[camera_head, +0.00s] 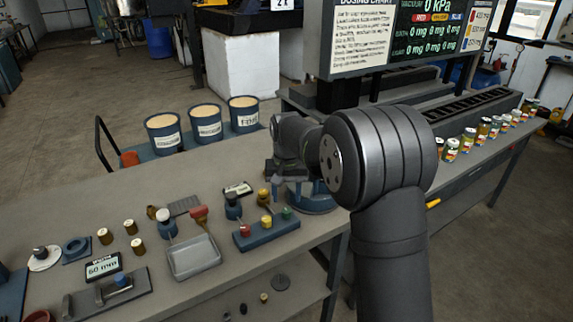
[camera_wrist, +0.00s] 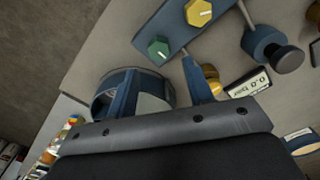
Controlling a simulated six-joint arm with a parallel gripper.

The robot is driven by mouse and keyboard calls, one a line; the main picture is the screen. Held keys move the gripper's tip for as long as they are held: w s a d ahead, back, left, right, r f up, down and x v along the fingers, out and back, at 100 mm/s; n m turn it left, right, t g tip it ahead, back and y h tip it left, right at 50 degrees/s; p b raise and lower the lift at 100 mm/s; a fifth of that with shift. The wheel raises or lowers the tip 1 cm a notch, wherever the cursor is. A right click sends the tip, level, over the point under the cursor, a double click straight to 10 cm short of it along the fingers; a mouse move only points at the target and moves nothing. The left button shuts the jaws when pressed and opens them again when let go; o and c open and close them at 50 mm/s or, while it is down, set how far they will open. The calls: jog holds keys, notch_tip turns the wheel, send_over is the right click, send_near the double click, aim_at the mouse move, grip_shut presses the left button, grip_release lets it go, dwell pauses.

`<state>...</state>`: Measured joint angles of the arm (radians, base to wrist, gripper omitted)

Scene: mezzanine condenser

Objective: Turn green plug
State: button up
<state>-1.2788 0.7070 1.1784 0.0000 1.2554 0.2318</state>
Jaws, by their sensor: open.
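The green plug (camera_head: 287,213) is a small hexagonal knob at the right end of a blue block (camera_head: 262,235), beside a yellow plug (camera_head: 266,222) and a red one (camera_head: 244,230). In the wrist view the green plug (camera_wrist: 158,49) lies just beyond the fingertips, with the yellow plug (camera_wrist: 199,12) up and to the right. My gripper (camera_wrist: 160,68) is open, with its fingers apart and nothing between them. In the head view my gripper (camera_head: 284,178) hangs above and behind the block, partly hidden by my wrist.
A round blue holder (camera_head: 312,204) stands right of the block, close to my left finger in the wrist view. A dark-capped blue post (camera_head: 233,207), a brass knob (camera_head: 264,195) and a grey tray (camera_head: 193,258) are near. Jars (camera_head: 468,140) line the right-hand bench.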

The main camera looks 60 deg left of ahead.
aim_at(287, 209)
notch_tip(287, 209, up, 12)
jog(key=shift+r, duration=0.2)
dwell(0.6)
notch_tip(287, 209, down, 18)
jog(key=shift+r, duration=0.25)
dwell(0.3)
